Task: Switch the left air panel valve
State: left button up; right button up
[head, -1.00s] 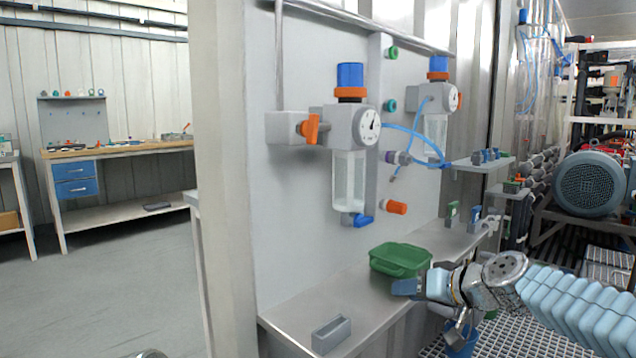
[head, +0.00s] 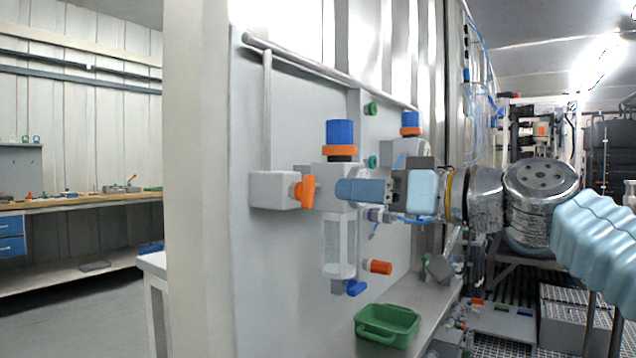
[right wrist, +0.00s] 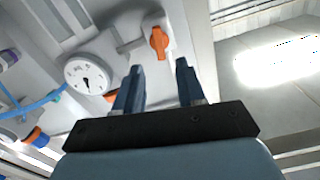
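The left air panel valve has an orange handle (head: 304,192) on a grey block (head: 273,190) at the left of the wall panel. The handle stands roughly upright in the head view. In the right wrist view the orange handle (right wrist: 159,42) lies just beyond the fingertips, roughly between their lines. My right gripper (head: 340,190) is to the right of the handle and hides the left regulator's gauge in the head view. In the right wrist view its two blue fingers (right wrist: 160,68) are apart with nothing between them. My left gripper is not in view.
The left regulator has a blue knob (head: 340,133) and a clear bowl (head: 339,246) close to my right gripper. A green bin (head: 388,326) stands on the shelf below. The round gauge (right wrist: 87,77) shows in the right wrist view. A second regulator (head: 409,152) is farther right.

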aim_at(313, 189)
jog(key=p+x, duration=0.1)
jog(key=x, duration=0.6)
jog(key=shift+w+p, duration=0.1)
jog(key=shift+p, duration=0.2)
jog(key=c, duration=0.7)
